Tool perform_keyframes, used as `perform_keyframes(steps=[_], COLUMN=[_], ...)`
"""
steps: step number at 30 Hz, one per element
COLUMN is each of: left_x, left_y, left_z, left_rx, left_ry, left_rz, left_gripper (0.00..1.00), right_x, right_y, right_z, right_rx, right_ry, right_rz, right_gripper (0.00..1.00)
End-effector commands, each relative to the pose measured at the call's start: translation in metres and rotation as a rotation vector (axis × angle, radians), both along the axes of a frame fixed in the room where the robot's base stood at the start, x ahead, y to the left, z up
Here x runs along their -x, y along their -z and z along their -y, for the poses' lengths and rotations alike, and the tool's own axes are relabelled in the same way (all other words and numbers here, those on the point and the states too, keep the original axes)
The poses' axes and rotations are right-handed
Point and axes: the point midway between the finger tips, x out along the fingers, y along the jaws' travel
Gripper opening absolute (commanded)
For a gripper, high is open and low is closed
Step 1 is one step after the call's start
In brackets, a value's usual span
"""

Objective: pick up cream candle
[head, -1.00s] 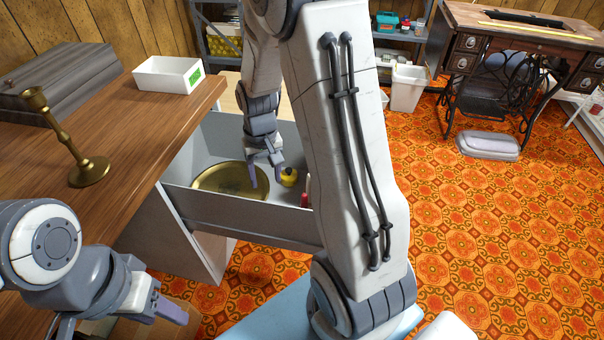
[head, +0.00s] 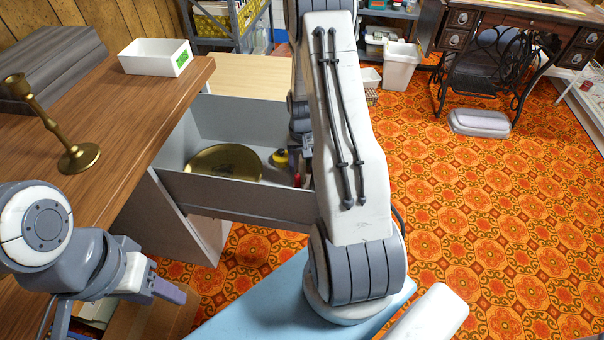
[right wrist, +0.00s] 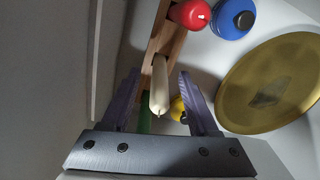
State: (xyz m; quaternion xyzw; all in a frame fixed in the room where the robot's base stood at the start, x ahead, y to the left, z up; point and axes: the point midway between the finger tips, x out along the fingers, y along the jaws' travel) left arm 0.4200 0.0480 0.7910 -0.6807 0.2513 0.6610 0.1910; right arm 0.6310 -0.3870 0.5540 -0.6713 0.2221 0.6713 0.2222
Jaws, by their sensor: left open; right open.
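The cream candle (right wrist: 159,88) shows in the right wrist view, lying at a wooden rack (right wrist: 165,42) inside the drawer. My right gripper (right wrist: 158,76) is open, with one finger on each side of the candle; I cannot tell whether they touch it. In the head view my right arm hides the candle, and my right gripper (head: 303,150) is down in the grey drawer (head: 240,197), partly hidden. My left gripper (head: 170,292) is open and empty beside the desk, left of the drawer.
A red candle (right wrist: 190,14), a blue object (right wrist: 232,20), a yellow object (right wrist: 178,108), a green one (right wrist: 145,118) and a brass plate (right wrist: 265,90) are close by. Drawer walls enclose them. A brass candlestick (head: 75,157) and white box (head: 155,56) stand on the desk.

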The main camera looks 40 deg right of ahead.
Motion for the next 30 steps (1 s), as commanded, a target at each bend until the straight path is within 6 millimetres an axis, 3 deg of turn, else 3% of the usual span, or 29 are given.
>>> perform_keyframes(steps=[1,4,13,14,18,30], left_x=[0.000,0.000,0.000,0.000,0.000,0.000], left_y=[0.006,0.008,0.008,0.008,0.008,0.005], left_z=[0.000,0.000,0.000,0.000,0.000,0.000], left_rx=[0.000,0.000,0.000,0.000,0.000,0.000], left_ry=[0.000,0.000,0.000,0.000,0.000,0.000], left_rz=[0.000,0.000,0.000,0.000,0.000,0.000], left_gripper=[0.50,0.50,0.50,0.50,0.50,0.50], right_x=[0.000,0.000,0.000,0.000,0.000,0.000], right_y=[0.012,0.023,0.027,0.027,0.027,0.019], right_z=[0.001,0.001,0.001,0.001,0.001,0.001], right_rx=[-0.002,-0.001,0.001,0.001,0.000,0.001], right_ry=[0.001,0.000,0.001,0.001,0.001,0.001], right_rz=[-0.002,-0.001,0.001,0.001,0.000,0.002], right_gripper=[0.60,0.60,0.60,0.57,0.03,0.00])
